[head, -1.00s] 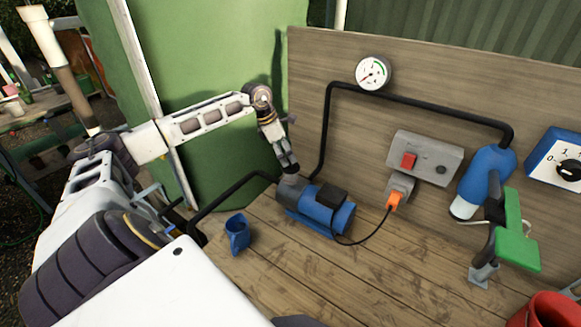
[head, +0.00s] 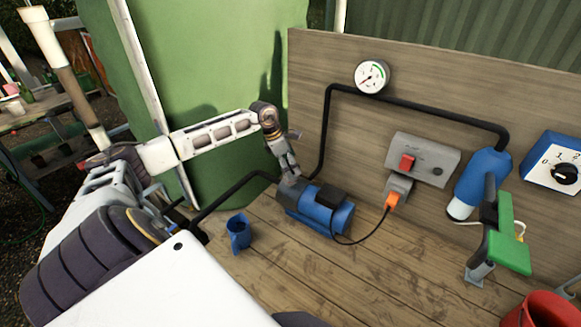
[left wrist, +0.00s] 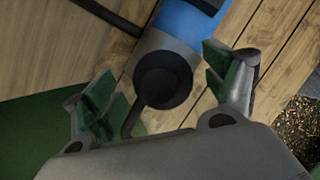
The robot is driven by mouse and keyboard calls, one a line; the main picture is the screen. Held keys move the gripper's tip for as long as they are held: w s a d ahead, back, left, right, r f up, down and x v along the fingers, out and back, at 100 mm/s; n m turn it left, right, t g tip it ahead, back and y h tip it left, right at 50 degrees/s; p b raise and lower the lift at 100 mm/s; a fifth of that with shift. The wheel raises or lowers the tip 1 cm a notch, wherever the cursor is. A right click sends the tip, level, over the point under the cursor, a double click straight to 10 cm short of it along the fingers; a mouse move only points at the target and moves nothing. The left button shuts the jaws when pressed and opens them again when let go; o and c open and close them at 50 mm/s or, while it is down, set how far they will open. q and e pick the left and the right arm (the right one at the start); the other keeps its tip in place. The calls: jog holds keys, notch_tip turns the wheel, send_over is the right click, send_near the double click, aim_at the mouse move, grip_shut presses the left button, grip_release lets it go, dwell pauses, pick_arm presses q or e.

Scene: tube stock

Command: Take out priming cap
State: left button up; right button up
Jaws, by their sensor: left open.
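The blue pump (head: 325,216) with a grey front end lies on the wooden bench against the back board. In the left wrist view, a dark round priming cap (left wrist: 163,80) shows on the pump's grey end; I cannot tell how it is seated. My left gripper (head: 290,178) is right above that grey end, pointing down, and hides the cap in the head view. In the left wrist view, the open green-padded fingers (left wrist: 166,92) stand on either side of the cap, apart from it. My right gripper is not in view.
A blue jug (head: 238,234) stands on the bench left of the pump. Black pipes (head: 232,192) run from the pump. The front bench is clear.

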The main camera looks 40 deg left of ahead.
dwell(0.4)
pick_arm(q)
jog(key=c, duration=1.1)
notch_tip(320, 180, up, 8)
jog(key=shift+r+b, duration=0.1)
jog(key=shift+b, duration=0.9)
jog(key=shift+r, duration=0.9)
